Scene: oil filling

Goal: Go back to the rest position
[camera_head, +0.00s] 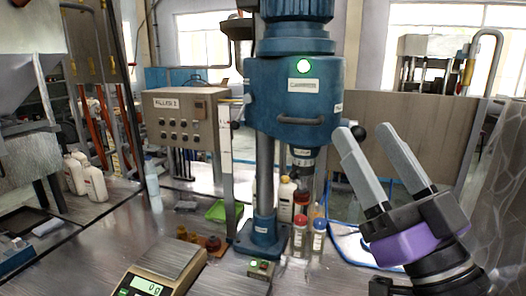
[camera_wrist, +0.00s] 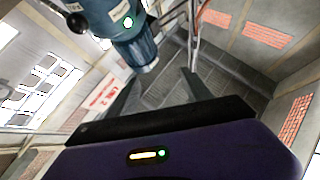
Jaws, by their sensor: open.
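My gripper (camera_head: 372,144) is raised in the air at the right of the head view, its two grey fingers apart and pointing up and to the left. Nothing is between them. In the wrist view the purple gripper body fills the bottom, and the open fingers (camera_wrist: 158,84) show dark and empty. The blue drill-like machine (camera_head: 295,100) with a lit green lamp stands left of my gripper in the head view. Its blue head (camera_wrist: 118,25) shows at the top of the wrist view.
A scale (camera_head: 165,265) reading 0 g sits at the front of the metal bench. Several bottles, including a red-capped one (camera_head: 300,235) and a blue-capped one (camera_head: 319,235), stand by the machine's base. A green tray (camera_head: 222,211) lies behind. White bottles (camera_head: 95,183) stand at the left.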

